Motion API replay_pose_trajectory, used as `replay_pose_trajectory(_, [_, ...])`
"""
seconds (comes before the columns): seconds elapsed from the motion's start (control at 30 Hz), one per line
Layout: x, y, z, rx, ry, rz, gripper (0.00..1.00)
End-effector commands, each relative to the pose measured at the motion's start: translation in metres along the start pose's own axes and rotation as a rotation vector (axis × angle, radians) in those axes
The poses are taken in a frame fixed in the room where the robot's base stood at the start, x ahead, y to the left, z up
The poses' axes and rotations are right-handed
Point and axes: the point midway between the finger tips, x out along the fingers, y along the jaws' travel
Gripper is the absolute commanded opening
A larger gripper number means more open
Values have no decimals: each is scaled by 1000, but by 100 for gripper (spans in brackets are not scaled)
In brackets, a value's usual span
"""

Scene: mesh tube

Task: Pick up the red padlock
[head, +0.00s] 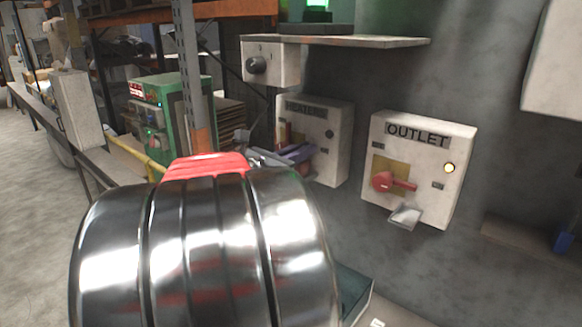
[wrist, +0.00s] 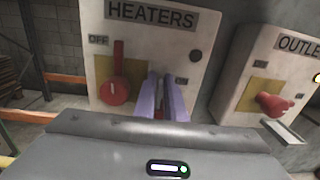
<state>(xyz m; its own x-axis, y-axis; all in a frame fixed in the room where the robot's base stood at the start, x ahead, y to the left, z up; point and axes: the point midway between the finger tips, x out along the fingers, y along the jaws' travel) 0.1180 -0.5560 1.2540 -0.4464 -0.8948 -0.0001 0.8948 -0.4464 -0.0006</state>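My gripper (head: 303,156) reaches to the HEATERS box (head: 333,140) in the head view. Its two purple fingers (wrist: 162,90) stand close together in the wrist view, in front of the lower part of the HEATERS box, right of its red switch (wrist: 115,88). A narrow gap shows between them with a small dark reddish patch (wrist: 159,107) in it. A bit of red (head: 308,171) also shows by the fingers in the head view. I cannot tell whether either is the red padlock, or whether the fingers touch it. No padlock is clearly seen.
The OUTLET box (head: 420,150) is on the wall to the right, with a red switch (head: 388,181) and a small tray (head: 405,217) under it. A shelf (head: 370,41) juts out above. A green machine (head: 155,118) and a rack post (head: 188,70) stand left.

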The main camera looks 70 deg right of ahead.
Motion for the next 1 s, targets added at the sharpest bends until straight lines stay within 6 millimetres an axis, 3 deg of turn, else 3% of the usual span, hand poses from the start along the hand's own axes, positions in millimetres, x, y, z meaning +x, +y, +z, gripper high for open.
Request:
replay_pose_trajectory(0.33, [0, 0, 0, 0, 0, 0, 10])
replay_pose_trajectory(0.5, [0, 0, 0, 0, 0, 0, 0])
replay_pose_trajectory(1.0, [-1, 0, 1, 1, -1, 0, 0])
